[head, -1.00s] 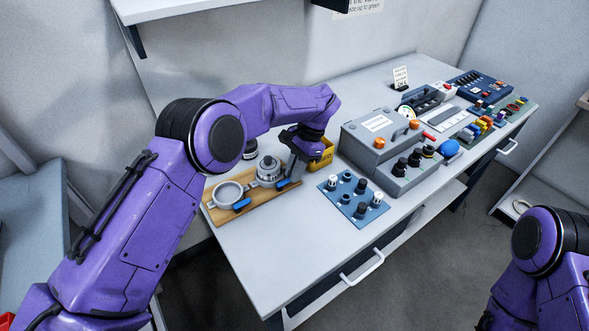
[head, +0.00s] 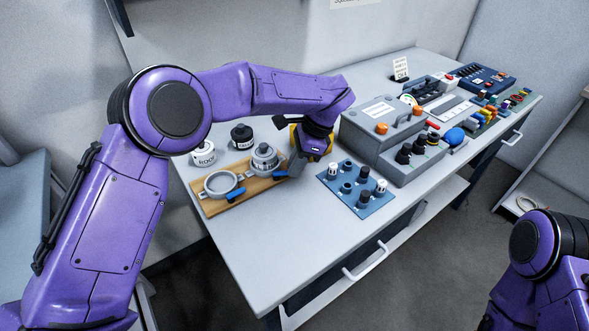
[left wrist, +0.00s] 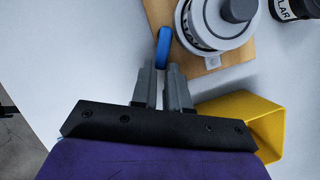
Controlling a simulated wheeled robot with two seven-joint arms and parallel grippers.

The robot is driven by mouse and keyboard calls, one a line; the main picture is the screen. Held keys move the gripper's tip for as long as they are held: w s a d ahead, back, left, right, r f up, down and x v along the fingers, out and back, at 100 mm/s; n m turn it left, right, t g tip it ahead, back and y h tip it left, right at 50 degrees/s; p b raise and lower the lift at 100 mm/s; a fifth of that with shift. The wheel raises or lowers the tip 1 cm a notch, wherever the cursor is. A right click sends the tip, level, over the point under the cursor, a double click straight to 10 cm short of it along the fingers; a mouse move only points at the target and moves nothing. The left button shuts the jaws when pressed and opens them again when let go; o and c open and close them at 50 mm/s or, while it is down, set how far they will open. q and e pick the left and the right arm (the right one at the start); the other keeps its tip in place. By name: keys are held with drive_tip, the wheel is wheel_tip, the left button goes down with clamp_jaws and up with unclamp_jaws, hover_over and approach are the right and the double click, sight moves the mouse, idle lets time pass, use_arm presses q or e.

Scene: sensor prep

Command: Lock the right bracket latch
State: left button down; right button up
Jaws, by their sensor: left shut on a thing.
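The right bracket on the wooden board (head: 240,201) holds a grey cylindrical part (head: 264,159) upright in its ring. Its blue latch lever (head: 281,176) sticks out at the front right of that bracket. My left gripper (head: 290,172) reaches down to this lever from the right. In the left wrist view the two grey fingers (left wrist: 161,68) are close together on the near end of the blue lever (left wrist: 163,46). The grey part (left wrist: 215,22) stands just beyond. The left bracket ring (head: 221,183) is empty, with its own blue lever (head: 235,196). My right gripper is out of view.
A yellow bin (left wrist: 245,112) stands right beside the gripper. Two jars, one white (head: 203,153) and one dark (head: 241,137), stand behind the board. A blue plate with knobs (head: 352,190) and a grey box (head: 382,135) are to the right. The table front is clear.

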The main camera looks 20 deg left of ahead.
use_arm(q)
drive_tip(key=m+b, duration=0.1)
drive_tip(key=s+m+t+b, duration=0.1)
drive_tip(key=m+b, duration=0.1)
drive_tip(key=shift+s+d+f+m+t, duration=0.15)
drive_tip(key=shift+s+m+t, duration=0.1)
drive_tip(key=shift+m+t, duration=0.05)
drive_tip(key=m+b, duration=0.1)
drive_tip(key=s+m+t+b, duration=0.1)
drive_tip(key=m+b, duration=0.1)
drive_tip(key=shift+s+m, duration=0.25)
drive_tip(key=shift+m, duration=0.05)
drive_tip(key=shift+s+a+r+m+t+b, duration=0.1)
drive_tip(key=shift+s+m+t+b, duration=0.2)
drive_tip(key=shift+m, duration=0.3)
drive_tip(key=shift+s+a+r+m+t+b, duration=0.15)
drive_tip(key=shift+m+t+b, duration=0.1)
drive_tip(key=shift+m+t, duration=0.25)
drive_tip(key=shift+s+a+m+t+h+b, duration=0.15)
drive_tip(key=shift+s+m+b, duration=0.1)
drive_tip(key=shift+m, duration=0.5)
drive_tip(key=shift+s+a+m+t+h+b, duration=0.1)
drive_tip(key=shift+s+m+t+h, duration=0.1)
drive_tip(key=shift+m, duration=0.55)
drive_tip(key=shift+r, duration=0.1)
drive_tip(key=c, duration=1.4)
unclamp_jaws()
drive_tip(key=shift+s, duration=0.1)
